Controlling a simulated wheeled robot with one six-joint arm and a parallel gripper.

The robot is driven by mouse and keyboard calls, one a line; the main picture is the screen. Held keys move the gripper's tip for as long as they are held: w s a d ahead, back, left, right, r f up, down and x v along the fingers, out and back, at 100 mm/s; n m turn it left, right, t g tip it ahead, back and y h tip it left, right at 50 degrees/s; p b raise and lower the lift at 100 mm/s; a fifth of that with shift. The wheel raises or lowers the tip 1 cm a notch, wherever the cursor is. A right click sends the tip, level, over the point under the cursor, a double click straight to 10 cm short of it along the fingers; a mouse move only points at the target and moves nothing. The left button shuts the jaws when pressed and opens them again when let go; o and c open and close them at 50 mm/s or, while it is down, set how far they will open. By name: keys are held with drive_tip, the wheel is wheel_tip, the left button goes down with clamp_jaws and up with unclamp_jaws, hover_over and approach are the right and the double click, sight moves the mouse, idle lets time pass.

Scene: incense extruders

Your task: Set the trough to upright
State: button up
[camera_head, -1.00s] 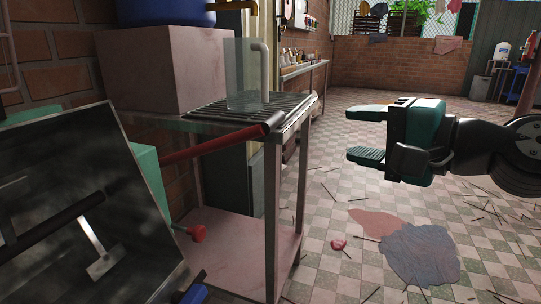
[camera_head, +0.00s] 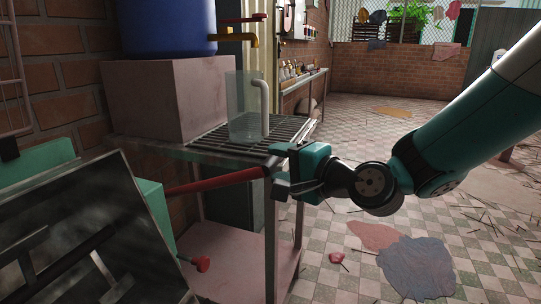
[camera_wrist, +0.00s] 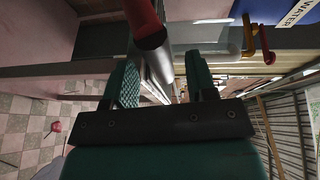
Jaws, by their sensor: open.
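The dark metal trough (camera_head: 75,235) is tilted at the lower left of the head view, beside a green machine body (camera_head: 157,222). A red bar with a dark end (camera_head: 215,181) reaches right from that body, under the table top. My gripper (camera_head: 276,176) is at the bar's dark right end. In the wrist view the bar (camera_wrist: 144,20) comes down from the top, its dark end near the gap between the open fingers of my gripper (camera_wrist: 160,85). I cannot tell whether the fingers touch it. The trough is out of the wrist view.
A metal table (camera_head: 165,150) with a grate carries a pink block (camera_head: 160,85), a blue tank (camera_head: 170,25) and a clear pitcher (camera_head: 242,125). Its leg (camera_head: 271,240) stands close below my gripper. The tiled floor to the right has sticks and cloths (camera_head: 415,265).

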drive_tip(key=shift+x, duration=1.4)
clamp_jaws()
drive_tip(key=shift+r, duration=0.15)
